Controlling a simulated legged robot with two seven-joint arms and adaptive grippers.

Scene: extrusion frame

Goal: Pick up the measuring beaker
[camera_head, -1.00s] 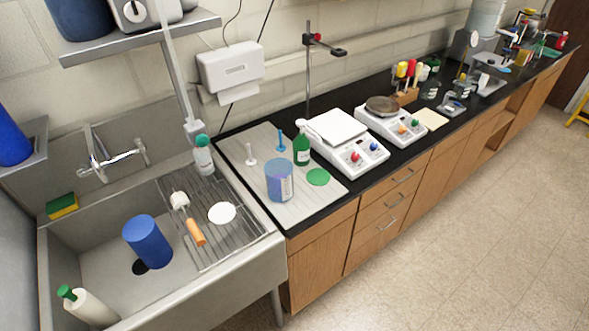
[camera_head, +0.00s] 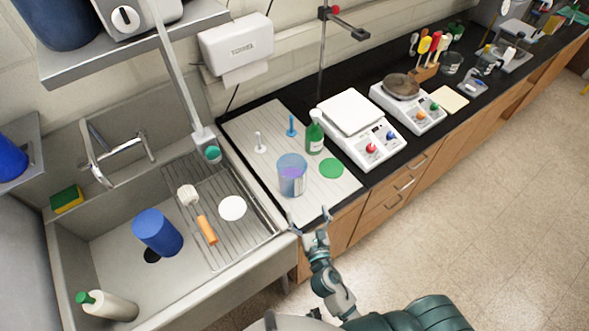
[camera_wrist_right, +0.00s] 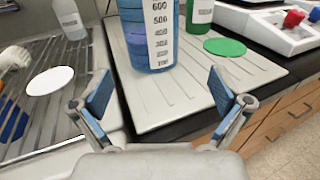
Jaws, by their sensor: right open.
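The measuring beaker (camera_head: 292,176) is a clear blue-tinted cylinder with a printed scale, standing upright on the white drainboard mat by the sink. In the right wrist view the beaker (camera_wrist_right: 148,35) stands ahead of the jaws, its numbered scale facing me, its top cut off by the frame edge. My right gripper (camera_head: 309,217) is open and empty at the front edge of the counter, just in front of the beaker and apart from it. In the right wrist view the open fingers of the right gripper (camera_wrist_right: 160,96) spread to either side below the beaker. My left gripper is not in view.
A green bottle (camera_head: 315,133), a green disc (camera_head: 331,168) and two small pegs stand or lie near the beaker on the mat (camera_head: 263,119). A white scale (camera_head: 350,112) is to the right. The sink with a blue cylinder (camera_head: 157,232) and wire rack is left.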

